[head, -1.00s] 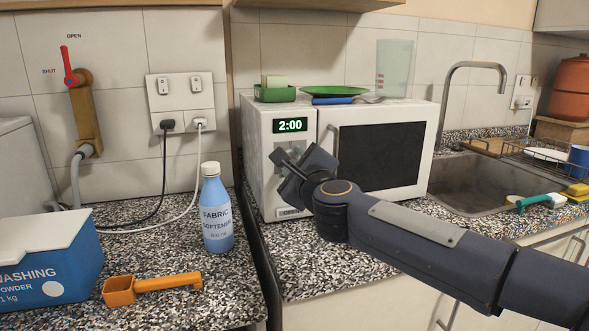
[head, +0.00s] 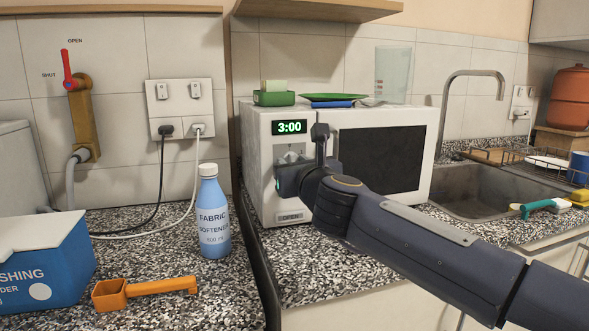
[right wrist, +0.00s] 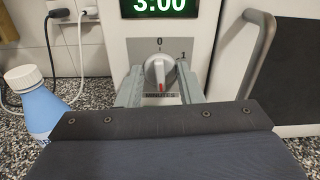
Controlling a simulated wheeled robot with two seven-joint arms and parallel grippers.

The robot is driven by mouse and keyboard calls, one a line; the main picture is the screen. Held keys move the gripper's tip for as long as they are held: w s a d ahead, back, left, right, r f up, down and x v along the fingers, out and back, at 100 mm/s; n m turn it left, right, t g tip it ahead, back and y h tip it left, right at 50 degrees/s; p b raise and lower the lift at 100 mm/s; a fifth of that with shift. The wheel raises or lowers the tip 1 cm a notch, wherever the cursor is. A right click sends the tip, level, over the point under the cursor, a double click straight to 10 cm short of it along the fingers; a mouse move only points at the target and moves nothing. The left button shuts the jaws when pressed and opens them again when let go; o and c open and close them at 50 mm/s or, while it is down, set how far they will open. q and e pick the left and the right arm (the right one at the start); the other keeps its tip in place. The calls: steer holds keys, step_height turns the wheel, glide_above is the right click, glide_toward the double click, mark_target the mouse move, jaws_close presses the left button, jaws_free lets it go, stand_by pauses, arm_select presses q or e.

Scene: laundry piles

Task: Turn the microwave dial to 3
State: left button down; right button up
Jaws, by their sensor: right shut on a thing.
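The white microwave (head: 381,157) stands on the speckled counter, and its green display (head: 289,127) reads 3:00. The display also shows, cut off at the top, in the right wrist view (right wrist: 160,6). The grey dial (right wrist: 160,69) is below it, with a 0 printed above and a 1 at its upper right. The dial's red mark points down. My right gripper (head: 289,163) is at the control panel, its two fingers on either side of the dial, shut on it. In the head view my gripper mostly hides the dial. My left gripper is not in view.
A fabric softener bottle (head: 213,215), an orange scoop (head: 143,291) and a blue washing powder box (head: 42,270) stand on the left counter. A green plate (head: 337,97) lies on the microwave. The sink (head: 485,190) is at right.

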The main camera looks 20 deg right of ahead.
steer(key=shift+f+m, duration=0.15)
steer(key=shift+m, duration=0.35)
steer(key=o, duration=1)
steer(key=shift+c, duration=0.2)
steer(key=s, duration=0.8)
steer(key=shift+d, duration=0.15)
